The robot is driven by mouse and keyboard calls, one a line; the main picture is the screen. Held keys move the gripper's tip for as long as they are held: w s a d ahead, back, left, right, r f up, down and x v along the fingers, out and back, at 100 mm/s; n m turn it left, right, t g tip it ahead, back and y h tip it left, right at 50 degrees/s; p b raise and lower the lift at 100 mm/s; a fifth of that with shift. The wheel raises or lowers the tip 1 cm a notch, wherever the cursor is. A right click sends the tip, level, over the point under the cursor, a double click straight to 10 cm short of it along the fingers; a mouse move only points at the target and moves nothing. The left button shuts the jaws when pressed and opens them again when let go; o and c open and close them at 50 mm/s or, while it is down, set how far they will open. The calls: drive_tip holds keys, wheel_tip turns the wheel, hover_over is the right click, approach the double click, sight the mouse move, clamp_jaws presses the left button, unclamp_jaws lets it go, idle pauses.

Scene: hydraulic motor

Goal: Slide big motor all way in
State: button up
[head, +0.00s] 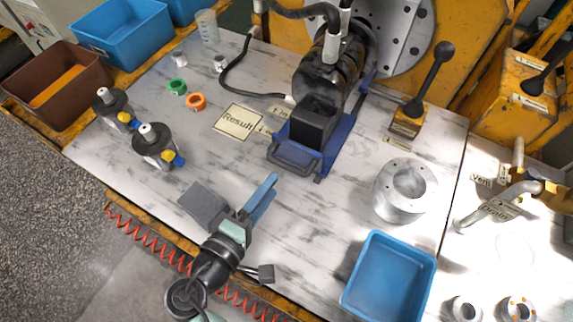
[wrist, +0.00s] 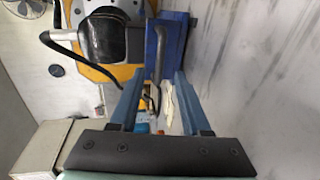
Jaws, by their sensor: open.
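The big motor (head: 330,75) is a dark cylinder with a black box-shaped front end. It sits on a blue sliding carriage (head: 337,148) in front of a round metal plate. The carriage has a dark handle (head: 293,160) at its near end. My gripper (head: 271,182) is open and empty, just short of the handle, to its lower left. In the wrist view, my two blue fingers (wrist: 158,78) are spread apart, pointing toward the blue carriage (wrist: 173,35) and its handle (wrist: 155,50). The dark motor end (wrist: 106,38) is at upper left there. Whether the motor meets the plate is hidden.
The round metal plate (head: 395,40) stands behind the motor. A black lever (head: 430,85) and a silver cylinder (head: 405,190) are right of the carriage. A blue bin (head: 428,262) is at the front right. A hose (head: 240,75) runs left of the motor. The near tabletop is mostly clear.

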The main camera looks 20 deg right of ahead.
sight(285, 168)
drive_tip(key=x, duration=0.8)
drive_tip(key=shift+b, duration=0.3)
drive_tip(key=shift+c, duration=0.3)
clamp_jaws()
idle(0.5)
drive_tip(key=shift+w+d, duration=0.1)
